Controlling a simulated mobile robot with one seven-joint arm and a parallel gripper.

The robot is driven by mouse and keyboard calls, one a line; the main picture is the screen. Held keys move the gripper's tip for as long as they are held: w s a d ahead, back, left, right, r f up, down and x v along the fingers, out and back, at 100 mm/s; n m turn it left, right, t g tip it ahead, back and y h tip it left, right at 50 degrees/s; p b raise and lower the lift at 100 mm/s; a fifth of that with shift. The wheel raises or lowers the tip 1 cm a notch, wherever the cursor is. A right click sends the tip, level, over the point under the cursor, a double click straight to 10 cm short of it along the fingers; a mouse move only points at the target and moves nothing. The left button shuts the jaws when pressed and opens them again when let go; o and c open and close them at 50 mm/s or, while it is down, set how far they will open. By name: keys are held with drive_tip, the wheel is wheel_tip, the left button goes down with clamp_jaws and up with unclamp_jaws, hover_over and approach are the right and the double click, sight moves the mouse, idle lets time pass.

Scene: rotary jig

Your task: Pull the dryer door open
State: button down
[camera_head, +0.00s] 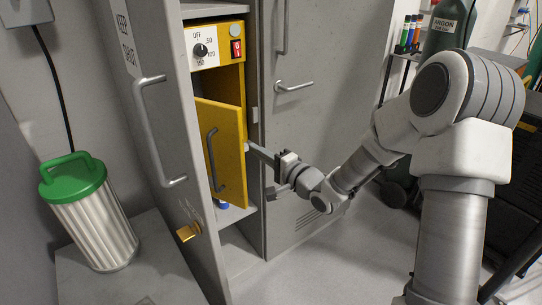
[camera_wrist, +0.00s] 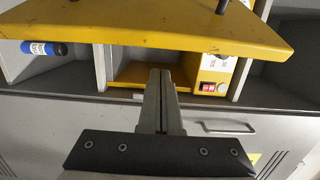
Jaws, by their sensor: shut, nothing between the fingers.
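The dryer is a yellow unit inside a grey cabinet, with a control panel (camera_head: 217,47) on top bearing a dial and a red switch. Its yellow door (camera_head: 222,150) stands partly open in the head view, with a grey bar handle (camera_head: 213,160) on its outer face. The door (camera_wrist: 150,30) crosses the top of the wrist view. My gripper (camera_head: 250,148) is shut and empty, its fingertips by the door's free edge. In the wrist view my gripper (camera_wrist: 160,74) points at the dryer opening on the door's inner side. Whether the fingers touch the door is unclear.
The floor (camera_head: 340,250) at front is clear.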

drive_tip(key=shift+s+a+r, duration=0.1)
drive_tip(key=shift+s+a, duration=0.2)
drive_tip(key=shift+s, duration=0.35)
drive_tip(key=shift+s+a, duration=0.3)
drive_tip(key=shift+s, duration=0.3)
drive_tip(key=shift+s, duration=0.1)
